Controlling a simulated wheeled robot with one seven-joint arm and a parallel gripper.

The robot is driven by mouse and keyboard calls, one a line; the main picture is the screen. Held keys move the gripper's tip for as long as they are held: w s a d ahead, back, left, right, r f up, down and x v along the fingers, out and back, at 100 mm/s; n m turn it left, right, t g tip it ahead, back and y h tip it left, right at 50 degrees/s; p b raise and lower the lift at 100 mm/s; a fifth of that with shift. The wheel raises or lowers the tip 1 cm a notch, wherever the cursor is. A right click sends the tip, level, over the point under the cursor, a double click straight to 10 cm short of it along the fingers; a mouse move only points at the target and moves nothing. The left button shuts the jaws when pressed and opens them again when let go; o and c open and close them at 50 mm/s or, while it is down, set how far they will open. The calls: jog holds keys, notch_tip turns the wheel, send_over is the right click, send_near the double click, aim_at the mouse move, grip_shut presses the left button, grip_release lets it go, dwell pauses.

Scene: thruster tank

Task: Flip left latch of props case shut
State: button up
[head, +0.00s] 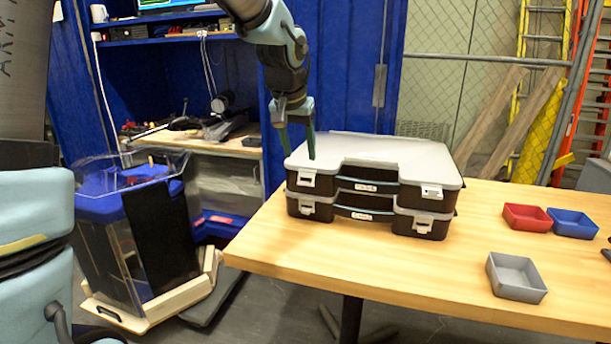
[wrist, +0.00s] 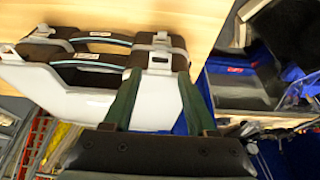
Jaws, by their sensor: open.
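Two dark cases with light grey lids are stacked on the table, the upper case (head: 385,152) on the lower case (head: 338,212). Their labels are too small to read, so I cannot tell which is the props case. The upper case's left latch (head: 307,178) is a pale clip at its front left corner; whether it is shut is unclear. In the wrist view a latch (wrist: 159,61) shows just beyond my fingertips, roughly between them. My gripper (head: 298,153) is open and empty over the upper case's front left corner, pointing down. Its dark green fingers also show in the wrist view (wrist: 156,75).
The wooden table (head: 400,280) is clear in front of the cases. A red tray (head: 527,218), a blue tray (head: 573,224) and a grey tray (head: 516,278) are at the right. A clear-walled tank (head: 125,235) stands left of the table.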

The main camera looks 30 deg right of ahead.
jog(key=x, duration=0.9)
jog(key=shift+a, duration=0.1)
jog(key=shift+c, duration=0.2)
grip_shut()
jog(key=shift+s, duration=0.1)
